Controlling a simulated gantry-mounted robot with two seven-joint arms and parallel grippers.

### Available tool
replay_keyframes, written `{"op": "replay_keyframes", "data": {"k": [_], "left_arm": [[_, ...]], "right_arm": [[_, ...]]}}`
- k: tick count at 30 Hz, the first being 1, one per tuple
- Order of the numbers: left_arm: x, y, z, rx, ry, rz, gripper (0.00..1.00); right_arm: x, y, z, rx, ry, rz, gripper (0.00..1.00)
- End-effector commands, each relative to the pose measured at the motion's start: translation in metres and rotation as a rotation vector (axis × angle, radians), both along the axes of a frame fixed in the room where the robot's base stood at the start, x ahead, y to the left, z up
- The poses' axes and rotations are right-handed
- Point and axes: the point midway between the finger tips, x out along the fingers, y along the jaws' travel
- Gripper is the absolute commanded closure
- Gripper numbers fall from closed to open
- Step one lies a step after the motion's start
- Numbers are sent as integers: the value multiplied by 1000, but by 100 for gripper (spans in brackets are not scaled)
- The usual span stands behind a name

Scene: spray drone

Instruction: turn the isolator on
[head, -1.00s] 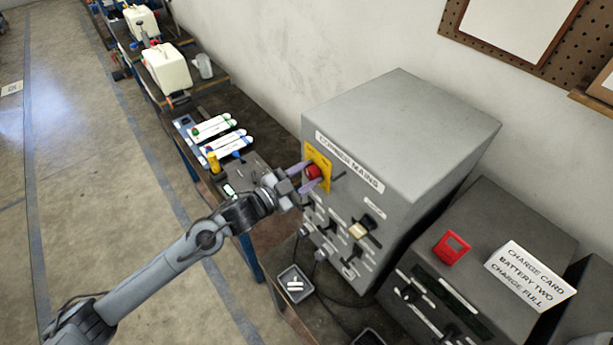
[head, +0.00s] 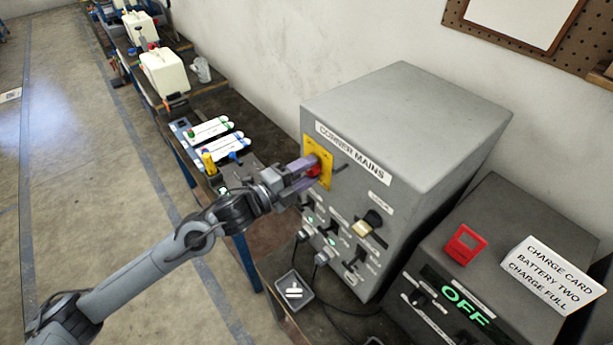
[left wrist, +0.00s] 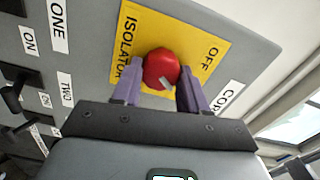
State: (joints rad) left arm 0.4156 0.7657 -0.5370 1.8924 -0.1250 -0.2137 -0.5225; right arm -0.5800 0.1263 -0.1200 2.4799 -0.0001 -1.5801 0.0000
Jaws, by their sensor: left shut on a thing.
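The isolator is a red knob (left wrist: 161,69) on a yellow plate (left wrist: 140,28) lettered ISOLATOR and OFF. The plate (head: 325,176) is on the front of a grey cabinet (head: 390,112) labelled CORNER MAINS. My left gripper (head: 309,171) reaches the knob, and its purple fingers are shut on it. In the left wrist view the fingers (left wrist: 155,88) sit on either side of the knob, which has a small pale mark near its lower right. The fingers hide part of the knob in the head view. My right gripper is not in view.
Below the isolator are several black switches (head: 334,227) and a knob with a pale handle (head: 368,224). A dark unit at the right has a green OFF display (head: 465,308). A small tray (head: 294,289) lies in front of the cabinet. Battery packs (head: 222,147) lie behind my arm.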

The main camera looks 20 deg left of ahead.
Motion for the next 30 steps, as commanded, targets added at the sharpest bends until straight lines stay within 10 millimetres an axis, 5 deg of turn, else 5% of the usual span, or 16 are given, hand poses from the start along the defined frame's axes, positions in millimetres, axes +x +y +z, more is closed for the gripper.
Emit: {"op": "replay_keyframes", "data": {"k": [27,28,30], "left_arm": [[0,0,0,155,-94,-1,87],[0,0,0,155,-94,-1,52],[0,0,0,154,-93,-1,42]], "right_arm": [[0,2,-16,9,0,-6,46],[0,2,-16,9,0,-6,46],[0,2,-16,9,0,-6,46]]}}
